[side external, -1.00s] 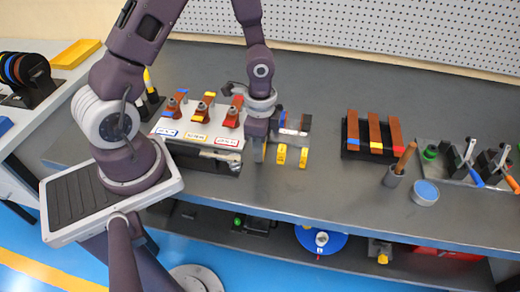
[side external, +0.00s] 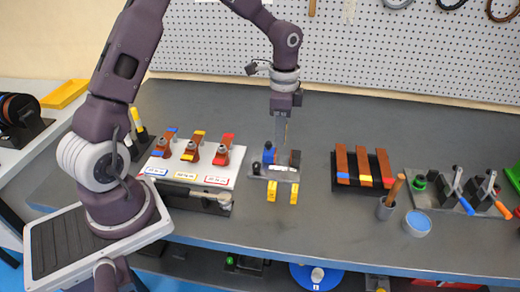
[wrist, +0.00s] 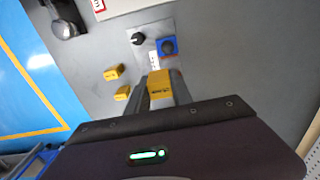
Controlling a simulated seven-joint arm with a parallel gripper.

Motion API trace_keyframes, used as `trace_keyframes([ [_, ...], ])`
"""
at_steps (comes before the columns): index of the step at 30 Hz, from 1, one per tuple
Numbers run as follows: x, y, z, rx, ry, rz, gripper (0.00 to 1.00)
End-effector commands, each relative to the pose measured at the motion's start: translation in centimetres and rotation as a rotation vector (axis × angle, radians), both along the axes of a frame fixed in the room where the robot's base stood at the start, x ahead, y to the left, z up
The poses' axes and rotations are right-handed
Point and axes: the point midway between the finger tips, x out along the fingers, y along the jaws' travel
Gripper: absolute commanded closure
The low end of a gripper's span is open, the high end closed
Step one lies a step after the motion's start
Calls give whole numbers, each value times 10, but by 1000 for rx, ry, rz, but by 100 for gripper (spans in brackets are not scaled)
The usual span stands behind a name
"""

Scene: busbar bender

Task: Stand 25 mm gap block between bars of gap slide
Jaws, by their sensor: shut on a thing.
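My gripper (side external: 281,146) points down over the gap slide (side external: 276,173), a grey plate carrying a blue part and a dark part. In the wrist view my gripper (wrist: 160,90) is shut on a yellow gap block (wrist: 160,82) with a small dark marking, too small to read. The slide (wrist: 146,50) shows just beyond the held block, with a blue part (wrist: 168,46) and a black knob (wrist: 138,38). Whether the block is between the bars or above them cannot be told. The fingers hide part of the slide.
Two other yellow blocks (side external: 271,191) (side external: 294,193) stand in front of the slide. A white board (side external: 190,168) with clamps and colour labels is at left. A dark rack (side external: 362,171) of copper bars is at right. Bare bench lies behind.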

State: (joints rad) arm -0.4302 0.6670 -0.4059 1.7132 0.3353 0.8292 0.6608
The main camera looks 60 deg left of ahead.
Motion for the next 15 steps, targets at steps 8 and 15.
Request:
trace_keyframes([
  [8,22,9,-11,1,4,1,100],
  [15,22,8,-42,1,5,1,100],
])
